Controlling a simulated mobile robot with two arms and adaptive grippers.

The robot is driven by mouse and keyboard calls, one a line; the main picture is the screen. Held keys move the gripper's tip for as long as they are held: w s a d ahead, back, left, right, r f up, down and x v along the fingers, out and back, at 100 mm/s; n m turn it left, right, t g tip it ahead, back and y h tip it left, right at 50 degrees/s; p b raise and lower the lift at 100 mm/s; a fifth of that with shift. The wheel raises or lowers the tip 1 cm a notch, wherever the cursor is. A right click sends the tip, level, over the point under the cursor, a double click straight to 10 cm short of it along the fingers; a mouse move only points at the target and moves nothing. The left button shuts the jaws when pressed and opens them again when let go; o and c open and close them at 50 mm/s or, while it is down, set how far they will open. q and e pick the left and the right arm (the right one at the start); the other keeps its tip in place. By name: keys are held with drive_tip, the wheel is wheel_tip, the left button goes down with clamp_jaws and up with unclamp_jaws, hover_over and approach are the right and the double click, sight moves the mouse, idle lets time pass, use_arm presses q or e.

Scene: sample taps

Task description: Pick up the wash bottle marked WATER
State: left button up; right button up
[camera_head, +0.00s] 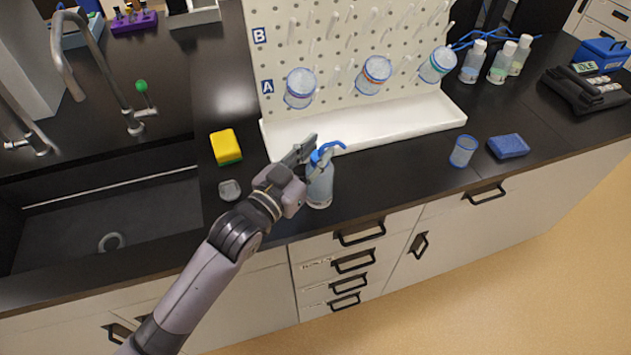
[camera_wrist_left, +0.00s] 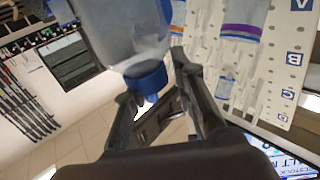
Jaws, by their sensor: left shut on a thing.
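A clear wash bottle (camera_head: 319,188) with a blue cap and a bent blue spout is near the front edge of the black counter, right of the sink. My left gripper (camera_head: 311,160) is shut on it near the blue cap. In the left wrist view, the bottle (camera_wrist_left: 125,32) shows upside down, with its blue collar (camera_wrist_left: 147,82) by the fingers of my left gripper (camera_wrist_left: 160,100). I cannot read its marking, nor tell whether its base touches the counter. My right gripper is not in view.
Behind stands a white pegboard (camera_head: 345,62) with jars on pegs and a white drip tray (camera_head: 370,130). A yellow sponge (camera_head: 226,145) and a small clear dish (camera_head: 230,190) lie left. A blue-rimmed beaker (camera_head: 463,151) and a blue sponge (camera_head: 508,146) are right. Several bottles (camera_head: 473,64) stand farther back.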

use_arm(q)
clamp_jaws()
idle(0.3)
